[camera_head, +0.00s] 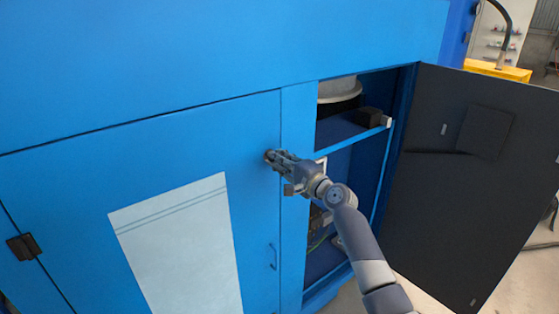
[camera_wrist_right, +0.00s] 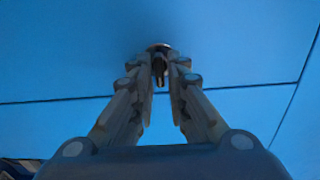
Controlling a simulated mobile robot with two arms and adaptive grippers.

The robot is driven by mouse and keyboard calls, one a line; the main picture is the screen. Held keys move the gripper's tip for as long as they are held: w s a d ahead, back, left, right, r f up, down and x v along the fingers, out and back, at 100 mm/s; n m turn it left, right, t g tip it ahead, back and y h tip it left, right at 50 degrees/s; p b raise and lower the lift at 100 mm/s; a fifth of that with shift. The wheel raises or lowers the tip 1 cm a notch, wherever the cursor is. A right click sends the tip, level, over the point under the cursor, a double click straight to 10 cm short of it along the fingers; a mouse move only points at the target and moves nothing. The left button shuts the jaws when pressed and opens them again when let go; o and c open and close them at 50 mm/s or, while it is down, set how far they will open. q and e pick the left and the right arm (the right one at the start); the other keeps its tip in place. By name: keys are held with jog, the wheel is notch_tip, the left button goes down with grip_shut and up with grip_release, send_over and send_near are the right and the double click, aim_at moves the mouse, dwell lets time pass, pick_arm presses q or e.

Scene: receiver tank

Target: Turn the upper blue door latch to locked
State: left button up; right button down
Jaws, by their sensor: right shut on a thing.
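The upper door latch (camera_wrist_right: 158,47) is a small round dark piece on the blue door. In the right wrist view it sits between the fingertips of my right gripper (camera_wrist_right: 160,70), which is shut on it. In the head view the right gripper (camera_head: 273,157) reaches in from the lower right and covers most of the latch. The latch's turn angle cannot be told. The closed blue door (camera_head: 150,160) has a pale panel (camera_head: 180,245) and a small handle (camera_head: 273,257) lower down. My left gripper is not in view.
Right of the latch, an open compartment with a shelf (camera_head: 350,124) holds a dark box (camera_head: 369,115). A dark door (camera_head: 470,170) stands swung open to the right. A hinge (camera_head: 23,246) is at the far left. A yellow object (camera_head: 497,70) is behind.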

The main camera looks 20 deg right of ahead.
jog(key=c, duration=1.7)
grip_release()
jog(key=v, duration=1.2)
